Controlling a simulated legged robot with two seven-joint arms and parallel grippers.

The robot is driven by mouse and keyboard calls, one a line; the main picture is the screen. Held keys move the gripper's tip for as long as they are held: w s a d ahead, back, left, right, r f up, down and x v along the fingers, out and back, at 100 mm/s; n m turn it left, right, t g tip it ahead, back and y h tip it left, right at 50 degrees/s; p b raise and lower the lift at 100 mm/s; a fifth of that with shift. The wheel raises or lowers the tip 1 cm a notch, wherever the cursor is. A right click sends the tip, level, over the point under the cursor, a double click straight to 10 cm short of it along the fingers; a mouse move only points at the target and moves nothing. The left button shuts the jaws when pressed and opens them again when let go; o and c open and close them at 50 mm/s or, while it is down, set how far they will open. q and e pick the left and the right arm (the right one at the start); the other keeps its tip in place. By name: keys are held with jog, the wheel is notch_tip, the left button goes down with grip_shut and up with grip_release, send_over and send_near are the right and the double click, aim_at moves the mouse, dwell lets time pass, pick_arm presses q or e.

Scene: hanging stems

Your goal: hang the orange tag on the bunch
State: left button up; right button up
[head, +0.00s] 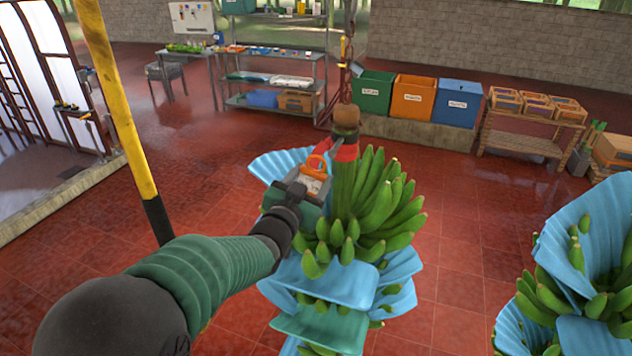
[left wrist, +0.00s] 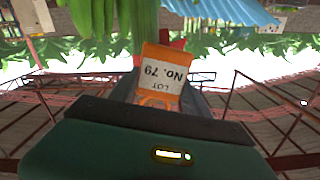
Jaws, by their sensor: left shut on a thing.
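The green banana bunch (head: 375,205) hangs in the middle of the head view, with blue sheets between its hands and a brown stem top (head: 346,117). A red band (head: 346,151) shows at the upper stem. The orange tag (head: 317,163) is at my left gripper (head: 322,168), close to the left side of the stem. My left gripper is shut on the tag. In the left wrist view, the tag (left wrist: 164,70) shows upside-down print, "LOT No. 79", with green fruit behind it. Whether the tag touches the stem is hidden. My right gripper is out of view.
A second bunch (head: 575,270) with blue sheets hangs at the right. A yellow and black pole (head: 120,100) stands at the left. Green, orange and blue bins (head: 413,97) and a shelf (head: 275,65) are at the back. The red tiled floor between is clear.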

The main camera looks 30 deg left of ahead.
aim_at(322, 176)
pick_arm(q)
jog(key=shift+s+d+r, duration=0.2)
jog(key=shift+s+r, duration=0.2)
jog(key=shift+s, duration=0.15)
jog(key=shift+d+r, duration=0.25)
jog(key=shift+d, duration=0.35)
jog(key=shift+w, duration=0.5)
jog(key=shift+w+d+b, duration=0.3)
jog(key=shift+w+d, duration=0.1)
jog(key=shift+d, duration=0.3)
jog(key=shift+w+a, duration=0.3)
jog(key=shift+w+a+f+b, duration=0.15)
jog(key=shift+a+b, duration=0.05)
jog(key=shift+a, duration=0.2)
jog(key=shift+w+a+f+b, duration=0.1)
jog(key=shift+w+a+b, duration=0.05)
jog(key=shift+a, duration=0.2)
jog(key=shift+w+d, duration=0.2)
jog(key=shift+d+r, duration=0.15)
jog(key=shift+d, duration=0.3)
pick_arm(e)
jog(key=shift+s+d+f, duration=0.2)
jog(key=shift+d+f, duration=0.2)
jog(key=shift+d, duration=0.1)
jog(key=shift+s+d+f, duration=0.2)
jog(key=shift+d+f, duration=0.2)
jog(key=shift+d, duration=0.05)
